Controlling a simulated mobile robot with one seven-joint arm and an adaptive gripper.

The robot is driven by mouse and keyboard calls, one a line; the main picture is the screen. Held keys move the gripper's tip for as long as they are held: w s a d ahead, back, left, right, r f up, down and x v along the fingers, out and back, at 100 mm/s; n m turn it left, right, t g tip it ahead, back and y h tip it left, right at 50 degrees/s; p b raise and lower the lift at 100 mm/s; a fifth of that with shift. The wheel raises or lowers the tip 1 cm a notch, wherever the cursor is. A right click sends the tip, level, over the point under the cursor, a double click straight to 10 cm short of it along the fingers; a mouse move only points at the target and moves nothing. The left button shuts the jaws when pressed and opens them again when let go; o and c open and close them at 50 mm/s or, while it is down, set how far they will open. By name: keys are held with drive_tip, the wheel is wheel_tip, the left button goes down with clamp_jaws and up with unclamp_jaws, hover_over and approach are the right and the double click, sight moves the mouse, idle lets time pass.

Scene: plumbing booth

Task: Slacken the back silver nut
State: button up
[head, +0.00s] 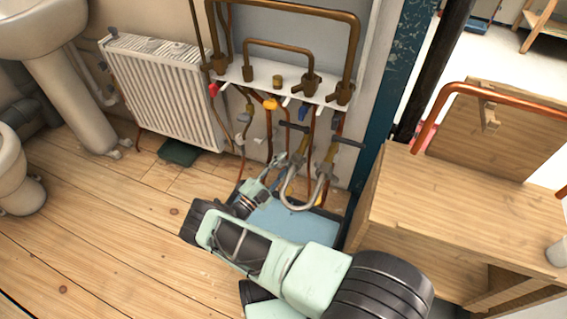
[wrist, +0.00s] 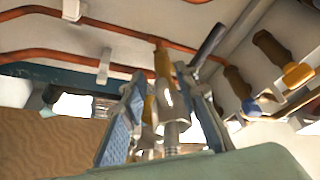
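A silver U-shaped pipe (head: 287,197) hangs below two brass-coloured fittings under the white manifold, with silver nuts (head: 298,160) where they join. My gripper (head: 273,172) is just left of this pipe in the head view. In the wrist view my gripper (wrist: 160,88) has its two blue-padded fingers apart. Between them in the picture show a silver nut (wrist: 171,133) and a brass fitting (wrist: 163,95). I cannot tell whether the fingers touch the nut, or which nut is the back one. The lower ends of the fittings are partly hidden.
The white manifold (head: 262,75) carries copper pipes and several valves. Dark valve handles (head: 348,143) stick out near the fittings. A white radiator (head: 165,95) is at left, a wooden bench (head: 470,200) at right. A blue mat (head: 300,225) lies below.

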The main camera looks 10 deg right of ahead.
drive_tip(key=v, duration=1.2)
drive_tip(key=shift+a, duration=0.1)
